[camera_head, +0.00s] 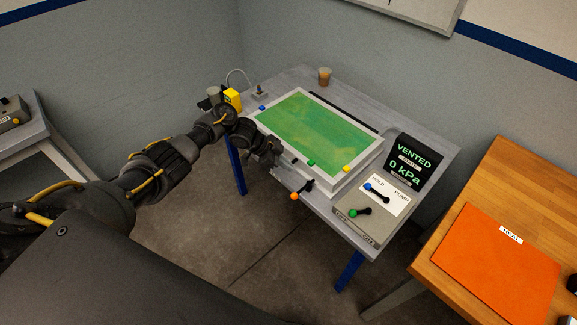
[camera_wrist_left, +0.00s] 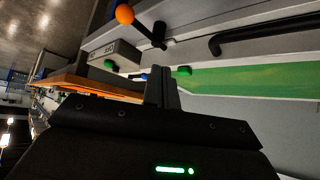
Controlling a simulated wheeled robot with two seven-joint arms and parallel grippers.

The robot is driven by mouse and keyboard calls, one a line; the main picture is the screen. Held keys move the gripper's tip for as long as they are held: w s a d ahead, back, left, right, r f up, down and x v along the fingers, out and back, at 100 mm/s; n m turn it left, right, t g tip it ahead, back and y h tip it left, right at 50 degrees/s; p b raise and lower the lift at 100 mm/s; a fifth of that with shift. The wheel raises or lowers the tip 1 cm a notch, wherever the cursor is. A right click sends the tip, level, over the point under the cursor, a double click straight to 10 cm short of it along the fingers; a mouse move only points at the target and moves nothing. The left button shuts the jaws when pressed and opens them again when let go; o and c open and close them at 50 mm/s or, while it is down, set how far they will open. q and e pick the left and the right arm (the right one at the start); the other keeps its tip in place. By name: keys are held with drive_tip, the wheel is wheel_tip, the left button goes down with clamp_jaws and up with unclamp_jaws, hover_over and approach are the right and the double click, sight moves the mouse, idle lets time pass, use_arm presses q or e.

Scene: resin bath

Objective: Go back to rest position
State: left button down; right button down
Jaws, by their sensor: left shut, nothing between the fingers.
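My left arm reaches in from the left in the head view. My left gripper (camera_head: 272,152) is beside the near left edge of the resin bath (camera_head: 350,172), apart from the orange-knobbed lever (camera_head: 294,195) at the front. In the left wrist view the fingers (camera_wrist_left: 161,88) are shut together with nothing between them. The bath holds a flat green surface (camera_head: 318,130). The lever's orange ball (camera_wrist_left: 124,14) also shows in the left wrist view, beyond the fingers. My right gripper is not in view.
A control box (camera_head: 360,222) with a green-knobbed and a blue-knobbed lever sits at the table's right end. A dark display (camera_head: 413,163) reads VENTED, 0 kPa. A cup (camera_head: 325,77) stands at the back. An orange mat (camera_head: 495,265) lies on a wooden table at right.

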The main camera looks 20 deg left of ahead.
use_arm(q)
drive_tip(key=shift+d, duration=0.1)
drive_tip(key=s+d+f+n+t+y, duration=0.2)
drive_tip(key=s+d+f+t+y, duration=0.1)
drive_tip(key=s+d+f, duration=0.55)
drive_tip(key=s+a+r+n+g+y, duration=0.1)
drive_tip(key=s+a+r+n+y, duration=0.15)
drive_tip(key=s, duration=0.65)
drive_tip(key=s+a+r+n+g+y, duration=0.1)
drive_tip(key=s+a+r+n, duration=0.25)
drive_tip(key=s, duration=0.65)
drive_tip(key=s+a+r+n+y, duration=0.15)
drive_tip(key=s+r+n, duration=0.25)
drive_tip(key=s, duration=0.5)
wheel_tip(320, 180, down, 32)
drive_tip(key=s+g+b, duration=0.2)
drive_tip(key=b, duration=0.2)
drive_tip(key=s+a+f+g+b, duration=0.1)
drive_tip(key=s+a+f+b, duration=0.2)
drive_tip(key=s+f, duration=1.3)
drive_tip(key=shift+f+m, duration=0.3)
drive_tip(key=shift+f, duration=0.05)
